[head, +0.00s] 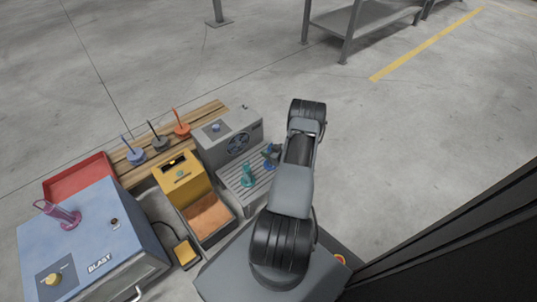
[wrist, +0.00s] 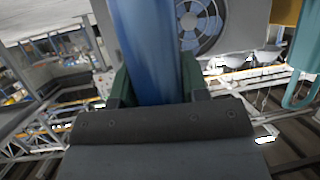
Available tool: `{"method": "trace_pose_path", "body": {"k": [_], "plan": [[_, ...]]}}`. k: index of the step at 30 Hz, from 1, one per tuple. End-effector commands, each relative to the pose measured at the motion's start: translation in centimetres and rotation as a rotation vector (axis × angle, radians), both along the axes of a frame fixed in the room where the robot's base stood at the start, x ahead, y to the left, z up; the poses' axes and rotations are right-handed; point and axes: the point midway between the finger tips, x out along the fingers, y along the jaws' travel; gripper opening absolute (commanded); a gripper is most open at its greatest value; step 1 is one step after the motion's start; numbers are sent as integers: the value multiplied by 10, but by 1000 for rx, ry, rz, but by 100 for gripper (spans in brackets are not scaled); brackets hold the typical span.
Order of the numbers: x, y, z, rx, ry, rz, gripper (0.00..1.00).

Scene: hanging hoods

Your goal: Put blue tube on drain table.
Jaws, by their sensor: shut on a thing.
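The blue tube (wrist: 148,45) stands large in the wrist view between the two dark green fingers of my gripper (wrist: 155,88), which is shut on it. In the head view the blue tube (head: 269,150) shows small, at the right end of the drain table, partly hidden by my arm. The drain table (head: 233,181) is a low grey slatted stand. A teal tube (head: 247,177) stands upright on it, and it also shows at the right edge of the wrist view (wrist: 304,45). I cannot tell whether the blue tube's lower end touches the slats.
A grey box with a fan (head: 238,144) stands behind the drain table. A yellow machine (head: 180,179) with an orange-brown bed is left of it. A blue BLAST cabinet (head: 84,237) carries a pink tube (head: 66,217).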

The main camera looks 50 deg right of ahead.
Motion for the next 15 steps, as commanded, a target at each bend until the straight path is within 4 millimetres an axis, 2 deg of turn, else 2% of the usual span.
{"method": "trace_pose_path", "body": {"k": [1, 13, 14, 15], "plan": [[0, 0, -6, -1, -2, -1, 10], [0, 0, -10, -1, -1, -1, 10], [0, 0, -9, -1, -1, 0, 43], [0, 0, -8, -1, -1, 0, 47]]}}
